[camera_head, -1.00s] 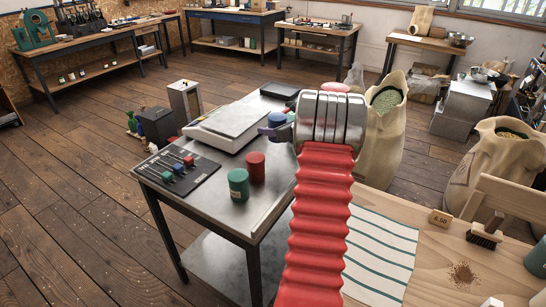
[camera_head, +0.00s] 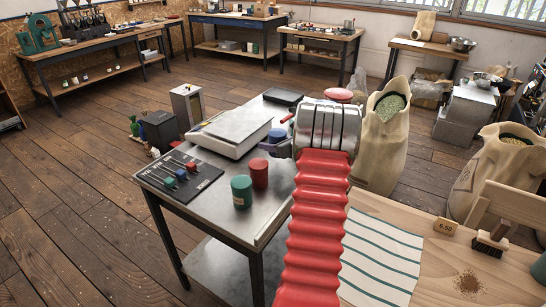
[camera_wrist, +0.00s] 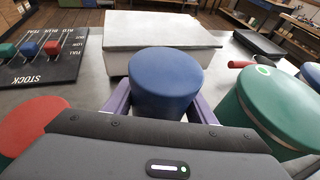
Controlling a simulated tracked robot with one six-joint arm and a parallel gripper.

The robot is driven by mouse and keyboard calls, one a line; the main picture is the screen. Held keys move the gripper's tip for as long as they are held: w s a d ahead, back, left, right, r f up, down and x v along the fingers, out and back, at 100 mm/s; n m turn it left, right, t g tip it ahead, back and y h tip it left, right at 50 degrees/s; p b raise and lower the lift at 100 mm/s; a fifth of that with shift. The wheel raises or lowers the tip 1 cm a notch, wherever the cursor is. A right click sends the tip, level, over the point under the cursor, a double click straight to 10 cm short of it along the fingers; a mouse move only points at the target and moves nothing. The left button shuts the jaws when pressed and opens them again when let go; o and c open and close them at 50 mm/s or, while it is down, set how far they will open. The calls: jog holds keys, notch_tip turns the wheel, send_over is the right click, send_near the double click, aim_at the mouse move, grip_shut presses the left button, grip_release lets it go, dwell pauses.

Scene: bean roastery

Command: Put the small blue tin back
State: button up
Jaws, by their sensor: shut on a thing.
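The small blue tin (camera_head: 277,135) shows beside my wrist, near the right end of the scale in the head view. In the wrist view the blue tin (camera_wrist: 166,82) is upright between the purple fingers of my gripper (camera_wrist: 160,108). My gripper is shut on it, and the fingers also show in the head view (camera_head: 275,148). The tin's base is hidden, so I cannot tell whether it touches the steel table (camera_head: 215,220). A red tin (camera_head: 259,173) and a green tin (camera_head: 241,192) stand on the table's near part.
The scale (camera_head: 231,131) lies just beyond the tin. The stock board (camera_head: 180,176) with coloured markers is at left. A larger green tin (camera_wrist: 275,108) stands close at right in the wrist view. A striped cloth (camera_head: 380,255) covers part of the wooden counter (camera_head: 440,265).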

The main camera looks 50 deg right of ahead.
aim_at(272, 161)
jog(key=shift+f, duration=0.8)
jog(key=shift+f, duration=0.1)
jog(key=shift+f, duration=1.75)
jog(key=o, duration=1.3)
jog(key=shift+f, duration=0.1)
jog(key=shift+s, duration=0.1)
